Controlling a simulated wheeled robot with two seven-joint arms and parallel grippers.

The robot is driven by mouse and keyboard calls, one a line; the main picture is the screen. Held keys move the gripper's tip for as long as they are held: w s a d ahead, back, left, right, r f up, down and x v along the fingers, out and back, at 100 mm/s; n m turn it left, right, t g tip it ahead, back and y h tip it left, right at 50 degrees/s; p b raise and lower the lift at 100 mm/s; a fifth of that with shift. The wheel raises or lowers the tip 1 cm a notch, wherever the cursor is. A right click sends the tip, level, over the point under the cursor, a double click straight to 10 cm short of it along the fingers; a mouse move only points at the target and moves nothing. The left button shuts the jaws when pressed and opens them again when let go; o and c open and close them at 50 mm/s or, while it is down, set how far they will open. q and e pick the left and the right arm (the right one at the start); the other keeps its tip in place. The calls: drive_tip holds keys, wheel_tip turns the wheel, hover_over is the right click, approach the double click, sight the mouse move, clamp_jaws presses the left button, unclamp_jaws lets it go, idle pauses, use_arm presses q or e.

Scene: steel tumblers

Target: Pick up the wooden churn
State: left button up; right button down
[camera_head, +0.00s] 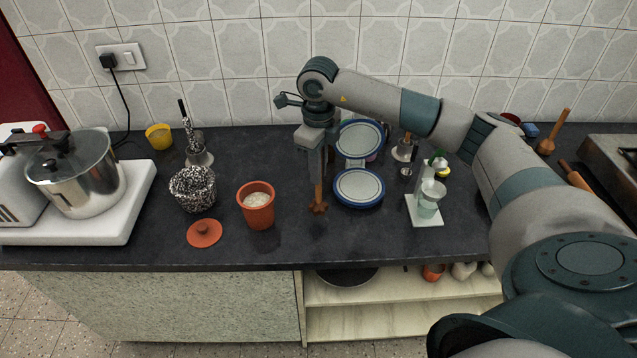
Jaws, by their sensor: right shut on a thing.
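The wooden churn (318,206) is upright near the middle of the counter, a thin brown stick with a star-shaped head at its lower end. My right gripper (317,176) points down from above and is shut on the upper part of its stick, which the jaws hide. The head is at or just above the counter top; I cannot tell if it touches. My left gripper is not in view.
An orange pot (257,212) with white contents stands left of the churn, near an orange lid (204,233). Blue-rimmed plates (358,200) are close on the right. A speckled pot (193,201) and a steel cooker (95,185) are farther left. The counter's front edge is clear.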

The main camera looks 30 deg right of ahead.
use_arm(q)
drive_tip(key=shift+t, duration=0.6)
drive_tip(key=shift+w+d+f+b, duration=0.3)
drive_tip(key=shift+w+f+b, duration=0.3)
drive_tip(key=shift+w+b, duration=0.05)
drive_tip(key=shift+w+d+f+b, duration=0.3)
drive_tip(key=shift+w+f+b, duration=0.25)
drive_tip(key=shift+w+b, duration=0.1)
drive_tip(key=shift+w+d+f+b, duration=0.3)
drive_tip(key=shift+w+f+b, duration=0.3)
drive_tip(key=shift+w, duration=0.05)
use_arm(e)
drive_tip(key=s+r, duration=0.7)
drive_tip(key=s, duration=0.4)
drive_tip(key=shift+s+d, duration=0.15)
drive_tip(key=shift+s, duration=0.25)
